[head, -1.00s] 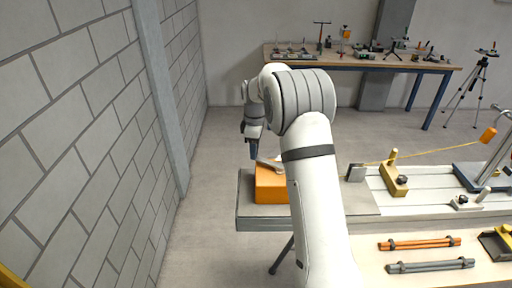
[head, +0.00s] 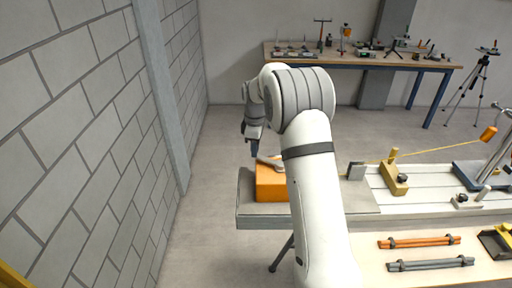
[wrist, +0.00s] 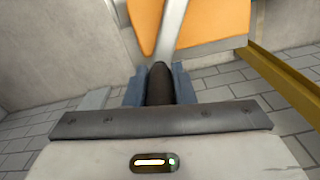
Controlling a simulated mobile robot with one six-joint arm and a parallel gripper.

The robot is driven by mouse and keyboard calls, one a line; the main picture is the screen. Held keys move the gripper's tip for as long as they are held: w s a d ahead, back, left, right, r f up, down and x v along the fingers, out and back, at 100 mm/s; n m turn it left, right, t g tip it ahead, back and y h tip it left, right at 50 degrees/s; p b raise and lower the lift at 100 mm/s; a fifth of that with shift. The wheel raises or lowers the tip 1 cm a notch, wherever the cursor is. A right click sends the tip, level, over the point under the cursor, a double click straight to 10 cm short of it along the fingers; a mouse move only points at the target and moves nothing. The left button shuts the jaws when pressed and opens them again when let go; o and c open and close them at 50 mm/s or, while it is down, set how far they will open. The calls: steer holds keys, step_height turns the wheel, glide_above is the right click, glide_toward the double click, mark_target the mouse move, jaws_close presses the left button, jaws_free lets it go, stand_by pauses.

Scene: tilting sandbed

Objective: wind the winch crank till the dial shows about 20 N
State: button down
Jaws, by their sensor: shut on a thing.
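The orange winch (head: 268,184) stands at the left end of the grey bed, partly behind my arm. My gripper (head: 254,152) is over its left rear side. In the wrist view my gripper (wrist: 160,88) is shut on the dark crank handle (wrist: 160,82), which sits between the blue fingers. The metal crank arm (wrist: 173,22) runs from the handle across the orange winch body (wrist: 212,18). A yellow line (head: 445,149) runs from a tan post block (head: 394,176) to an orange piece (head: 488,135) at right. I cannot make out a dial reading.
A grey block wall (head: 90,130) rises on the left. A front bench holds an orange rod (head: 420,243) and a grey rod (head: 430,264). A workbench (head: 360,62) with tools and a tripod (head: 470,85) stand at the back. Floor is free left of the winch.

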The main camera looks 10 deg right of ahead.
steer(key=shift+w+d+m, duration=0.6)
steer(key=shift+m, duration=0.4)
steer(key=shift+w+d+m, duration=0.6)
steer(key=shift+w+d, duration=0.05)
steer(key=shift+d, duration=0.35)
steer(key=c, duration=1.2)
jaws_free()
steer(key=shift+c, duration=0.2)
step_height(320, 180, up, 8)
steer(key=b, duration=0.1)
steer(key=shift+f, duration=0.1)
